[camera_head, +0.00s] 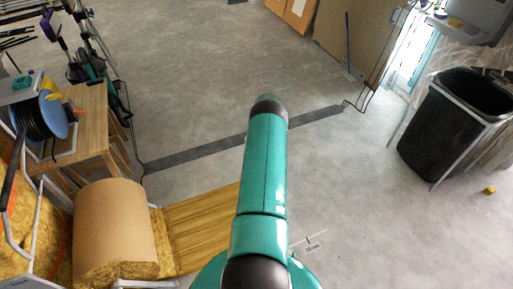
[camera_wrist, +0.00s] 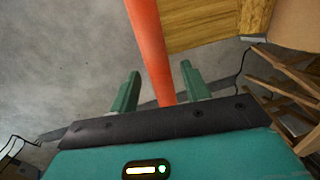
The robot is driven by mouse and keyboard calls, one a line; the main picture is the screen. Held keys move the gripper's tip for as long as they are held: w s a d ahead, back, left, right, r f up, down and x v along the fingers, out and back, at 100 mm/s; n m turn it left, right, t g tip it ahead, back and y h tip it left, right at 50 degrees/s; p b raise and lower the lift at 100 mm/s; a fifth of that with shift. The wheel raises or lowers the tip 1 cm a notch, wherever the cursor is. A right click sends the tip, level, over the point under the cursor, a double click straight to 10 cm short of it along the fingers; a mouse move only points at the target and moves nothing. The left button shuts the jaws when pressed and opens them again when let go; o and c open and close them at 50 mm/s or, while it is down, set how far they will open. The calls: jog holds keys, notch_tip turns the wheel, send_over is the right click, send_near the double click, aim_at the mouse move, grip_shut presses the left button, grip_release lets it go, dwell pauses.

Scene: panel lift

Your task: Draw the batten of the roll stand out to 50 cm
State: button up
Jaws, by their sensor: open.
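The roll stand's brown-faced roll (camera_head: 113,222) is at the lower left of the head view, with yellow fibre at its end. A flat yellow sheet (camera_head: 205,220) runs right from it and passes behind my teal arm. In the wrist view the orange-red batten (camera_wrist: 148,40) lies along the edge of the yellow sheet (camera_wrist: 205,22). My gripper (camera_wrist: 160,70) is open, with one teal finger on each side of the batten and a visible gap on both sides. I cannot tell the depth between fingers and batten. My arm hides the batten and gripper in the head view.
A small floor mark with lettering (camera_head: 313,244) lies right of my arm. A dark strip (camera_head: 205,150) crosses the floor. A wooden table (camera_head: 88,125) with a blue cable reel (camera_head: 55,115) stands left. A black bin (camera_head: 445,130) stands right. The middle floor is clear.

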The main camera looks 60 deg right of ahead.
notch_tip(320, 180, up, 13)
jog(key=s+d, duration=0.1)
jog(key=d, duration=0.1)
jog(key=shift+s+r, duration=0.15)
jog(key=shift+s, duration=0.2)
